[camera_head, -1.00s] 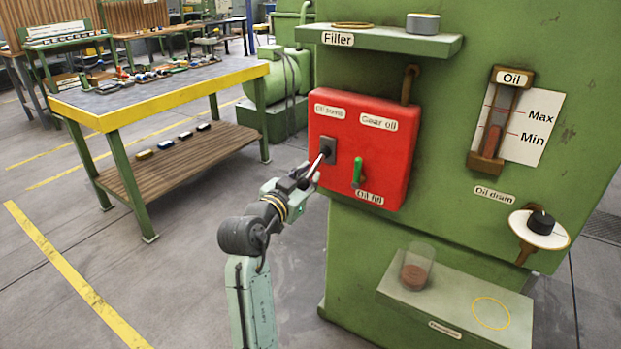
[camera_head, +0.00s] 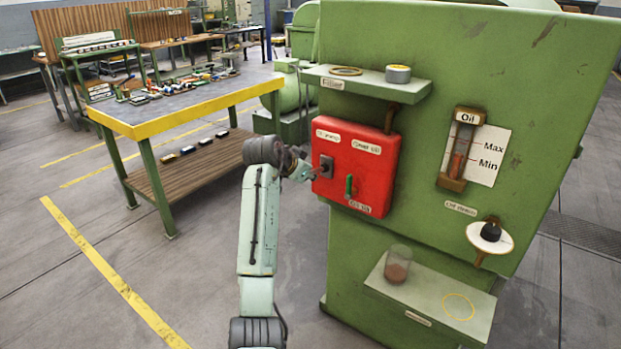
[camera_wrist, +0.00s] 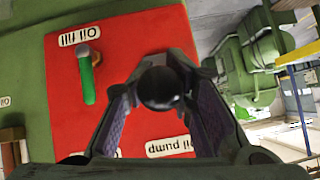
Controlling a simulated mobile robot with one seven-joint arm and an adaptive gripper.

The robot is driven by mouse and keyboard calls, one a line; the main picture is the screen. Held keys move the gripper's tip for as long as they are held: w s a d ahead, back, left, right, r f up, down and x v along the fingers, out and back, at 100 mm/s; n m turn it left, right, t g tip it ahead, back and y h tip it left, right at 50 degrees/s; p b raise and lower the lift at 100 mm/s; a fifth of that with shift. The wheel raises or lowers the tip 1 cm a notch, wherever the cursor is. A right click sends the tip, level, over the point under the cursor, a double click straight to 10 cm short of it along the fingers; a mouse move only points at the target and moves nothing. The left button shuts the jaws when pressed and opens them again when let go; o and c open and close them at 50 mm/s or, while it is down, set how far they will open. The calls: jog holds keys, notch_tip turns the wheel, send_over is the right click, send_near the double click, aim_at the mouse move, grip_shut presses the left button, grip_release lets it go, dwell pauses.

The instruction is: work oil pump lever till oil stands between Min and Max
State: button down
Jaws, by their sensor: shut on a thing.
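The red oil pump box (camera_head: 378,162) is on the green machine, with a dark lever plate (camera_head: 326,168) on its left side. My gripper (camera_head: 307,173) is at this plate, small in the head view. In the wrist view, my gripper (camera_wrist: 160,100) has its two fingers on either side of the lever's round black knob (camera_wrist: 160,86) and is shut on it. The lever's shaft is hidden behind the knob. The oil gauge (camera_head: 461,150) shows reddish oil with its top near the Min line, below Max; the exact level is too small to tell.
A green oil fill handle (camera_head: 349,186) hangs on the box, close beside my gripper in the wrist view. A shelf (camera_head: 367,83) sits above; a cup of brown liquid (camera_head: 398,265) stands on a ledge below. A black oil drain knob (camera_head: 491,231) is at right.

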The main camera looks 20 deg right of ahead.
jog(key=shift+w+r+g+y, duration=0.2)
jog(key=shift+r+g+y, duration=0.3)
jog(key=shift+r+y, duration=0.25)
jog(key=shift+d+r, duration=0.1)
jog(key=c, duration=1.6)
grip_release()
jog(key=shift+r, duration=0.1)
jog(key=shift+c, duration=0.2)
jog(key=v, duration=1.2)
